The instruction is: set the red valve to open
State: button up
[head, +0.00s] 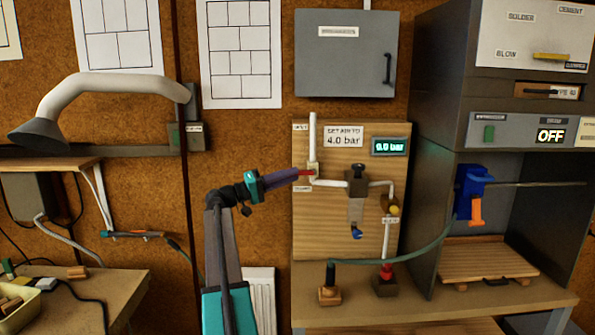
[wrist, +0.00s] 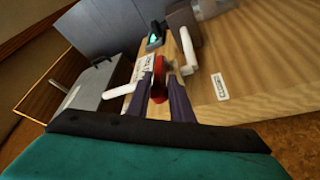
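The red valve handle (head: 305,174) is on the white pipe at the left of the wooden panel (head: 345,225). In the wrist view the red handle (wrist: 160,78) sits between the two purple fingertips. My gripper (head: 298,176) comes from the left and its tips are at the handle; in the wrist view the gripper (wrist: 160,88) has a finger on either side of it. Whether the fingers press on the handle cannot be told. The fingers hide part of the handle. The green display (head: 389,147) appears to read 0.0 bar, beside a "4.0 bar" placard (head: 343,137).
A grey box (head: 346,55) hangs above the panel. A regulator (head: 356,190) and yellow knob (head: 393,210) are right of the valve. A red-topped fitting (head: 386,272) and black-topped plug (head: 330,285) stand on the bench below. A grey cabinet (head: 430,180) bounds the right side.

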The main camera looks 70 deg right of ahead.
aim_at(301, 173)
jog(key=shift+p+x, duration=0.4)
jog(key=shift+x, duration=1.25)
grip_shut()
